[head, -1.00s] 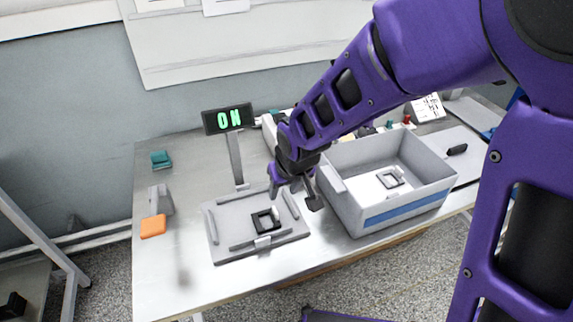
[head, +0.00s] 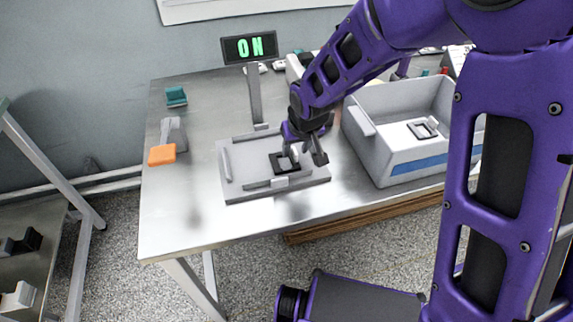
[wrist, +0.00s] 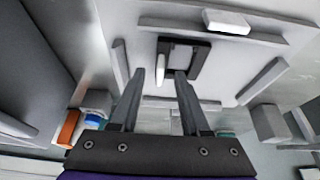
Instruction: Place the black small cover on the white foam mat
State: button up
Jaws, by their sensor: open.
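My gripper (head: 303,160) is open, low over the plate at the frame's right side. In the wrist view, the two fingertips (wrist: 160,73) are spread at the near edge of the black frame (wrist: 198,50), with the white piece (wrist: 161,74) showing between them; contact cannot be told. A white sheet-like floor (head: 397,134), possibly the foam mat, shows inside the grey box, with another dark frame (head: 423,128) on it.
The grey box (head: 405,172) with a blue stripe stands close right of the plate. An ON display (head: 249,47) stands behind it. An orange block (head: 162,155) and a teal block (head: 176,96) lie left. The table's front left is clear.

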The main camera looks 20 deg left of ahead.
jog(key=shift+w+f, duration=0.1)
jog(key=shift+f, duration=0.1)
grip_shut()
jog(key=shift+r, duration=0.1)
